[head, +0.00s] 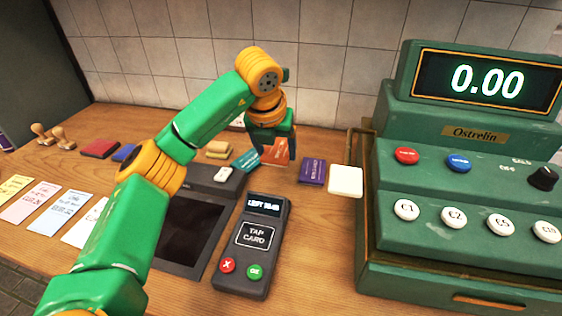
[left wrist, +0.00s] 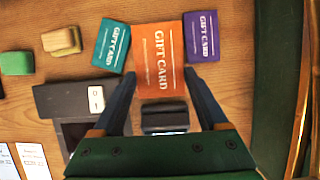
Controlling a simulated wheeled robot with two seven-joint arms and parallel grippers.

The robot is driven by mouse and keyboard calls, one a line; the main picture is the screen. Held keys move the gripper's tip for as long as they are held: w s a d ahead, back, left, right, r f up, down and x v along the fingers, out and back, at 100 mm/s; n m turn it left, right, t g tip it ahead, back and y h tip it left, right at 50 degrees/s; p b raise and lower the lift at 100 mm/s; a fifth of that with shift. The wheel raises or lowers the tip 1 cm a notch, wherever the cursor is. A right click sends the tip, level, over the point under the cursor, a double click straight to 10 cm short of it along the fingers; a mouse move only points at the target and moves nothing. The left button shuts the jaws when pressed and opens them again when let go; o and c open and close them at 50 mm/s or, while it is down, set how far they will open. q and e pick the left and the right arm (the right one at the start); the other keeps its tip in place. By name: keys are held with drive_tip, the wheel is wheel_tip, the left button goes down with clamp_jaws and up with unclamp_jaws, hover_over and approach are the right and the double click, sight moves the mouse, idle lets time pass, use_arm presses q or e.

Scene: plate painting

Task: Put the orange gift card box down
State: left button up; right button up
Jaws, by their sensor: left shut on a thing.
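The orange gift card box (left wrist: 157,58) is between the fingertips of my left gripper (left wrist: 160,82) in the left wrist view. In the head view the orange box (head: 275,152) shows just below my left gripper (head: 272,143), partly hidden by it. The gripper is shut on the box. A teal gift card box (left wrist: 111,46) lies to its left and a purple one (left wrist: 201,37) to its right. The teal box (head: 246,160) and purple box (head: 312,171) also show in the head view. I cannot tell whether the orange box touches the table. My right gripper is not in view.
A card terminal (head: 250,262) and a dark scale-like device (head: 188,232) stand in front. A white block (head: 345,181) lies right of the purple box. The green cash register (head: 460,200) fills the right side. Paper slips (head: 40,202) and stamps (head: 50,137) are at left.

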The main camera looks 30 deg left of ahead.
sight(277, 148)
use_arm(q)
drive_tip(key=w+f, duration=0.1)
drive_tip(key=f, duration=0.1)
drive_tip(key=w+a+f+p, duration=0.1)
drive_tip(key=w+f, duration=0.1)
drive_tip(key=shift+w+a+f, duration=0.2)
drive_tip(key=shift+w+f, duration=0.05)
drive_tip(key=shift+w, duration=0.05)
wheel_tip(277, 148, down, 3)
drive_tip(key=shift+w+r+p, duration=0.1)
drive_tip(key=shift+r+p, duration=0.05)
drive_tip(key=shift+p, duration=0.5)
drive_tip(key=shift+f, duration=0.4)
drive_tip(key=shift+a, duration=0.1)
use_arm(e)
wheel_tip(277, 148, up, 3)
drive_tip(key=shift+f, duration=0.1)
use_arm(q)
drive_tip(key=shift+f, duration=0.15)
drive_tip(key=o, duration=1.2)
drive_tip(key=shift+o, duration=0.2)
drive_tip(key=shift+r, duration=0.25)
drive_tip(key=b+v, duration=0.1)
drive_tip(key=v, duration=1)
drive_tip(key=shift+r+b, duration=0.35)
drive_tip(key=shift+r, duration=0.05)
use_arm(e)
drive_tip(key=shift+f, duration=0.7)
